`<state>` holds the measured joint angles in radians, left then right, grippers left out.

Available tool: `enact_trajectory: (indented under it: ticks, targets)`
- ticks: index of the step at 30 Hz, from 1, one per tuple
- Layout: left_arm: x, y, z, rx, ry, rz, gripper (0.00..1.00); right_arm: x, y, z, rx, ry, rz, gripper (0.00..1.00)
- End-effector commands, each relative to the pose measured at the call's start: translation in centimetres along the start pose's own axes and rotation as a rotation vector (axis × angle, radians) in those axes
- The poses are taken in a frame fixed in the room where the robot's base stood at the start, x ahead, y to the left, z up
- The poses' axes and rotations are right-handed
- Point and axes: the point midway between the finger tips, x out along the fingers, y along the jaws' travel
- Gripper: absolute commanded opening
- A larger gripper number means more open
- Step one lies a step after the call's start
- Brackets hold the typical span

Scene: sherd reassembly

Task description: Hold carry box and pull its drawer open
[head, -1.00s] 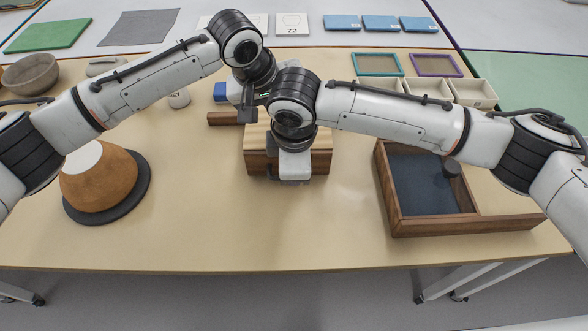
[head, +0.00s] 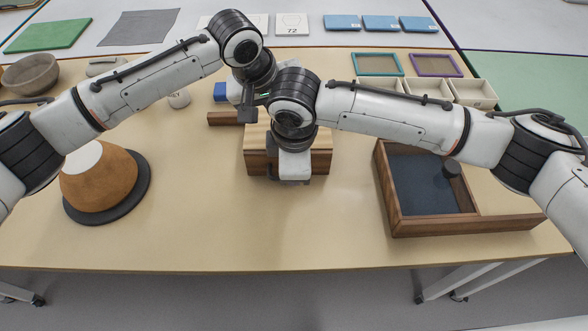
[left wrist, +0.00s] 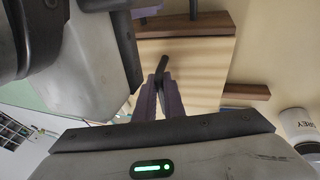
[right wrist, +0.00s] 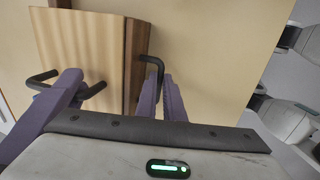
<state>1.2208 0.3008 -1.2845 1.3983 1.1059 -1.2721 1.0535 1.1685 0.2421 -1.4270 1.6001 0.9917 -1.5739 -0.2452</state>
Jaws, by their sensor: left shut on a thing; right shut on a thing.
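The carry box (head: 257,160) stands on the table in the middle of the head view, with a light striped top and dark wood sides. In the left wrist view my left gripper (left wrist: 160,86) is shut on the dark top handle (left wrist: 162,66), above the light lid. In the right wrist view my right gripper (right wrist: 160,84) is shut on the dark drawer handle (right wrist: 152,61) at the box's dark front face (right wrist: 136,60). My right arm hides part of the box in the head view. I see no clear gap at the drawer.
A wooden tray (head: 396,205) with a dark bed lies to the right. An orange bowl (head: 100,185) sits upside down on a dark disc at the left. The table in front is clear.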

Motion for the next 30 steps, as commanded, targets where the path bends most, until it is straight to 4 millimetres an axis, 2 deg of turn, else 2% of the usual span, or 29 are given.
enact_trajectory:
  ticks: [4,12,15,18,27,28,30]
  targets:
    - [-0.1,0.1,-0.2,0.005,0.006,0.002,0.0,-0.2,-1.4,-0.1,-0.005,0.002,-0.003,0.0]
    - [-0.1,0.1,-0.2,0.004,0.007,0.002,0.0,-1.4,-7.6,-0.2,-0.01,0.003,-0.006,0.0]
    - [-0.1,0.1,-0.2,0.004,0.007,0.002,0.0,-1.7,-9.1,-0.1,-0.007,0.002,-0.004,0.0]
    - [-0.1,0.1,-0.2,0.004,0.007,0.002,0.0,-1.9,-9.8,-0.1,-0.005,0.001,-0.004,0.0]
    - [-0.1,0.0,-0.2,0.004,0.006,0.002,0.0,-1.9,-9.9,0.0,-0.003,0.0,-0.003,0.0]
    - [-0.1,0.0,-0.2,0.004,0.006,0.002,0.0,-1.9,-9.9,0.0,-0.003,0.0,-0.003,0.13]
    - [-0.1,0.0,-0.2,0.004,0.006,0.002,0.0,-1.9,-9.8,0.0,-0.002,0.0,-0.002,0.25]
